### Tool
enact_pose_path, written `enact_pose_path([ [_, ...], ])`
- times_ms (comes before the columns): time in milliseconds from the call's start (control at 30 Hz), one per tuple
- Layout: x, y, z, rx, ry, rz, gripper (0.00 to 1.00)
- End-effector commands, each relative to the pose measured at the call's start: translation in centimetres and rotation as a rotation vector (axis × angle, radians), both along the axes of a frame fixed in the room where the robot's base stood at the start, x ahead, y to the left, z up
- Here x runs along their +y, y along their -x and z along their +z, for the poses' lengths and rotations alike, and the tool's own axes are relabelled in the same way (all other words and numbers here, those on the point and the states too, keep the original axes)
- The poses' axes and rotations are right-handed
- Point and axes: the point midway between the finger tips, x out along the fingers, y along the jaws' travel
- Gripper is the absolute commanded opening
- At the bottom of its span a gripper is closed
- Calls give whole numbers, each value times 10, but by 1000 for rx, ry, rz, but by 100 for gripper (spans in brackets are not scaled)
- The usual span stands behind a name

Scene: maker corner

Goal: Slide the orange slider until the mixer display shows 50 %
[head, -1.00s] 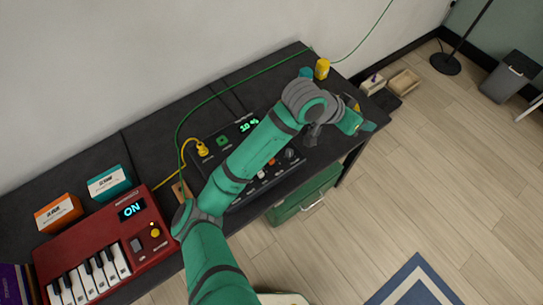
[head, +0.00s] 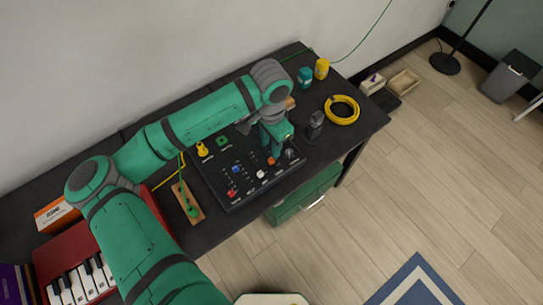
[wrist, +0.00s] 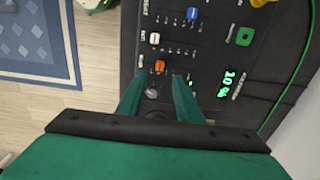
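The black mixer (head: 228,201) lies on the dark bench, with blue, white and red sliders beside the orange slider. The orange slider (head: 271,160) is just below my gripper (head: 276,147); it also shows in the wrist view (wrist: 159,66). There my gripper (wrist: 159,78) is open, with its two fingers apart and the orange slider showing between their tips. I cannot tell whether a finger touches it. The mixer display (wrist: 229,84) reads 10 % in the wrist view; my arm hides it in the head view.
A grey knob (wrist: 152,92) sits close to the orange slider. A dark microphone-like stand (head: 316,122) and a yellow cable coil (head: 342,109) are right of the mixer. A wooden block (head: 187,203) and the red keyboard (head: 70,245) are to its left.

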Motion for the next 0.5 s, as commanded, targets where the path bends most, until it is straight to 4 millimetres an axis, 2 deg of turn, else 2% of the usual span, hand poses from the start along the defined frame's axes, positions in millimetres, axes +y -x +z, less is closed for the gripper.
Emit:
enact_pose_path([
  [300,-1,0,-56,1,1,-1,33],
  [500,-2,0,-76,-1,1,-3,33],
])
